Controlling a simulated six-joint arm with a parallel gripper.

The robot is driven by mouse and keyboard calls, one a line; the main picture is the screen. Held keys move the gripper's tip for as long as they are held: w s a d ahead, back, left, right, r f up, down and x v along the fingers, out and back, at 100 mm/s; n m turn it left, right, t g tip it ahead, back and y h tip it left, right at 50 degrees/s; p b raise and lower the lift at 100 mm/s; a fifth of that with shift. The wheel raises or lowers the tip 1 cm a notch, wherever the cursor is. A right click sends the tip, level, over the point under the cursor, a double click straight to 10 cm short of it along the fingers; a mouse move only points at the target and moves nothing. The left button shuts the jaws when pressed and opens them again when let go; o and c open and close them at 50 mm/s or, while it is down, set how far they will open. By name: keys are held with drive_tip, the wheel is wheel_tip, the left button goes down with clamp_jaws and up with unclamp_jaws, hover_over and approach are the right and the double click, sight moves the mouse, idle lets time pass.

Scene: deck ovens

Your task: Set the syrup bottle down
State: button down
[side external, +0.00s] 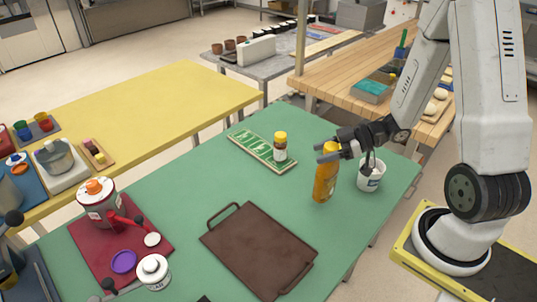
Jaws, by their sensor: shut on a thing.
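The syrup bottle (325,182), orange with a yellow cap, is upright in the side external view, right of centre. My gripper (329,152) reaches in from the right and is shut on the bottle near its cap. The fingers hide part of the bottle's top. The bottle is over the green table (215,195); I cannot tell whether its base touches the surface.
A white tub (370,176) stands just right of the bottle. A brown tray (258,250) lies in front. A red mat (145,257) holds several items. Bare table lies left of the bottle.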

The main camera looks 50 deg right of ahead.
drive_tip(key=shift+f, duration=2.15)
drive_tip(key=shift+c, duration=0.7)
unclamp_jaws()
drive_tip(key=shift+r, duration=0.15)
approach(322, 165)
drive_tip(key=shift+w+a+f, duration=0.15)
drive_tip(key=shift+w+f, duration=0.8)
drive_tip(key=shift+w, duration=0.2)
